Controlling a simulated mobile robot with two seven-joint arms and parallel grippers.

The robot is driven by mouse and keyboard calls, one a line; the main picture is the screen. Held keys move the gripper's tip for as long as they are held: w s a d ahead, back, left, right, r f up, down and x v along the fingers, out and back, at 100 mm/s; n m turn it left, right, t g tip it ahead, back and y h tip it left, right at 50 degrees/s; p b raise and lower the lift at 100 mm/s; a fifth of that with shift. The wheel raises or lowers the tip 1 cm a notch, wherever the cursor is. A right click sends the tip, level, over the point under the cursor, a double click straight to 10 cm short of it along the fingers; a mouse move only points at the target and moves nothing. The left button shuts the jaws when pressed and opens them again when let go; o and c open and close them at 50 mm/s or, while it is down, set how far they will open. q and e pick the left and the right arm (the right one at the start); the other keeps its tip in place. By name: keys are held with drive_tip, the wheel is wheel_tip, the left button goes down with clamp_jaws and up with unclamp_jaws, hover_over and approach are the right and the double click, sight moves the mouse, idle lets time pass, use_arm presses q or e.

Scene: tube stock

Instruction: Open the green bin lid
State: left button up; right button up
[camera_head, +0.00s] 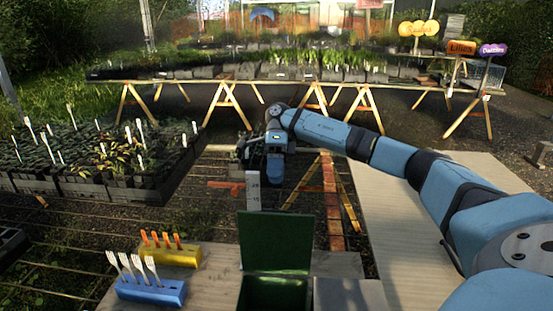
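The green bin (274,295) stands at the bottom centre, its lower part cut off by the picture edge. Its green lid (276,242) stands upright at the far side of the bin, and the dark green inside shows. My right arm reaches in from the right. My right gripper (243,152) is beyond and above the lid, apart from it. Its fingers are small and dark, so I cannot tell whether they are open or shut. My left gripper is not in view.
A yellow block (172,257) with orange-handled items and a blue block (150,291) with white forks sit left of the bin. A pale upright marker (253,190) stands behind the lid. Plant trays (95,160) fill the left; a plant table (300,82) spans the back.

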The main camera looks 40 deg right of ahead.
drive_tip(key=shift+p+v, duration=0.55)
drive_tip(key=shift+v, duration=1.5)
